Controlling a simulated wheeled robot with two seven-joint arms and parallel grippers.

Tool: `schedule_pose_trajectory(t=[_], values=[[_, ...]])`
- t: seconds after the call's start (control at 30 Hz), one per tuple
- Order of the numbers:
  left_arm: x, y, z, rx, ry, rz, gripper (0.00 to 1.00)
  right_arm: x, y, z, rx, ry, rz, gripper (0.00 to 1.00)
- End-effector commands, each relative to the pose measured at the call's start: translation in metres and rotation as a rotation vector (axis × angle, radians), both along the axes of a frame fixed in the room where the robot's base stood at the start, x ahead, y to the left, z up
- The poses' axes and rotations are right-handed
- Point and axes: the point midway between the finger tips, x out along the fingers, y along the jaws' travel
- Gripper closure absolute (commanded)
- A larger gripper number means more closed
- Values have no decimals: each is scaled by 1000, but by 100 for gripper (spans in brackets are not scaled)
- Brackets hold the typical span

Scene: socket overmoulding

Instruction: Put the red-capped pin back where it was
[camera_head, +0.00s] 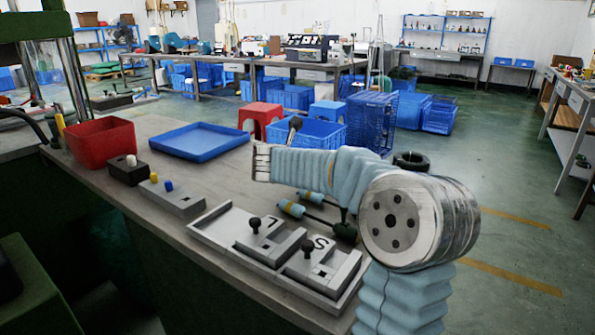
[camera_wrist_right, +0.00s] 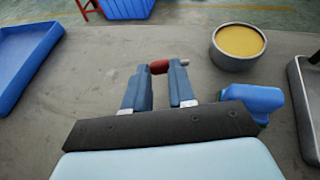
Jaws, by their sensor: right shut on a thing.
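The red-capped pin (camera_wrist_right: 159,67) lies crosswise between the fingertips of my right gripper (camera_wrist_right: 158,72) in the right wrist view. Its bare metal end points right. The gripper is shut on it, over the grey bench. A grey block (camera_head: 184,205) at the bench's left carries a yellow-capped pin (camera_head: 153,177) and a blue-capped pin (camera_head: 168,186). Any hole beside them is too small to make out. My left gripper is not in view.
A blue tray (camera_head: 176,152), a red bin (camera_head: 76,150) and a black block (camera_head: 122,173) stand around the grey block. A grey fixture tray (camera_head: 208,221) with two black-knobbed plates lies in front. A round tin (camera_wrist_right: 236,63) with yellow contents stands right of the gripper.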

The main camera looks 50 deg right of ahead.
Motion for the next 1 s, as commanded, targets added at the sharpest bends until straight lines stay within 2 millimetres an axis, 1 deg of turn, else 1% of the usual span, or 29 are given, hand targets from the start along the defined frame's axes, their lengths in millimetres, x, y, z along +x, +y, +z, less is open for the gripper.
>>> schedule_pose_trajectory(t=[0.03, 0.1, 0.17, 0.43, 0.57, 0.6, 0.73, 1.0], values=[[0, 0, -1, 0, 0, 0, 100, -1, 1, -11, 1, 5, 0, 100], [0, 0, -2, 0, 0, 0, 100, -1, 1, -21, 1, 5, 0, 100], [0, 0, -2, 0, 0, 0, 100, -1, 1, -26, 2, 3, 0, 100], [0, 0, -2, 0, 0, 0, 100, -1, 1, -27, 0, 1, 0, 100], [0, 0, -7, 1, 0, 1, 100, -1, 1, -32, 0, 1, 0, 100], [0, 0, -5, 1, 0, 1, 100, -1, 1, -30, 0, 1, 0, 71], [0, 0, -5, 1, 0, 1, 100, -1, 1, -30, 0, 1, 0, 51], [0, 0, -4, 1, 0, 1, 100, -1, 1, -29, 0, 1, 0, 50]])
